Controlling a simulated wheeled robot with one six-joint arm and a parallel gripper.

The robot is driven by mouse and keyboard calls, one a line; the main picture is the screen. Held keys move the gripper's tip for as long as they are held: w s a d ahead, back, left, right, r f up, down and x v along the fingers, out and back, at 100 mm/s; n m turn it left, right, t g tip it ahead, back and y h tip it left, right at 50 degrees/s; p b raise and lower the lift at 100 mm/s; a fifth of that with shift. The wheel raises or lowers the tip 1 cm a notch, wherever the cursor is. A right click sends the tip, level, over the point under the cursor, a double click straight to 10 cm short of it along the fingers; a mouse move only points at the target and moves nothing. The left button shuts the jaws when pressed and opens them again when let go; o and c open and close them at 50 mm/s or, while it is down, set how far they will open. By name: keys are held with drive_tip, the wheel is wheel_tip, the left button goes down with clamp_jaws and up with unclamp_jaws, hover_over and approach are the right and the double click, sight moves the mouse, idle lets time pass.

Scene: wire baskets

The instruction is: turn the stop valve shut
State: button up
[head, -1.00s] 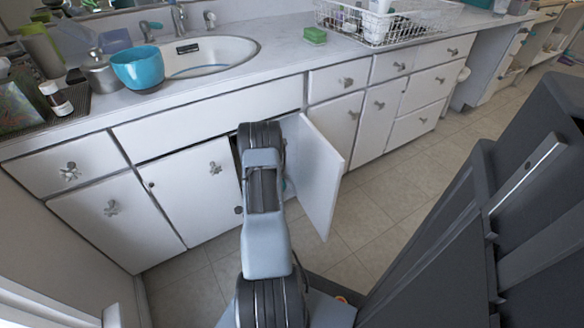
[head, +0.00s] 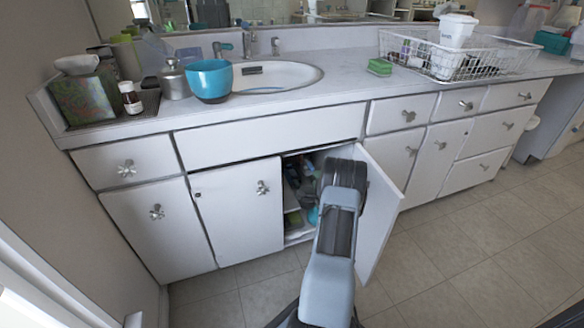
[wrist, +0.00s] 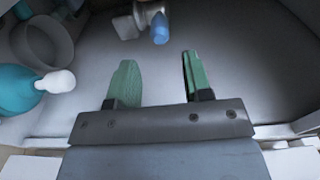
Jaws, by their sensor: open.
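In the wrist view, my gripper (wrist: 159,78) is open, its two green fingers apart with nothing between them. Just beyond the fingertips is a small metal fitting with a blue end (wrist: 160,28), which looks like the stop valve; its upper part is cut off by the picture's top edge. The fitting is apart from the fingers and roughly in line with the gap. In the head view, my arm reaches to the open cabinet under the sink, and my gripper and the valve are hidden there.
In the wrist view, a teal bottle with a white cap (wrist: 55,82) and a grey round container (wrist: 42,45) stand close on the left. The cabinet floor right of my fingers is clear. In the head view, the open cabinet door (head: 380,210) stands just right of my arm.

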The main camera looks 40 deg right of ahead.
sight(312, 171)
drive_tip(key=b+x, duration=0.2)
drive_tip(key=x, duration=0.3)
drive_tip(key=shift+w, duration=0.15)
drive_tip(key=shift+w+d, duration=0.1)
drive_tip(key=shift+w, duration=0.1)
idle(0.3)
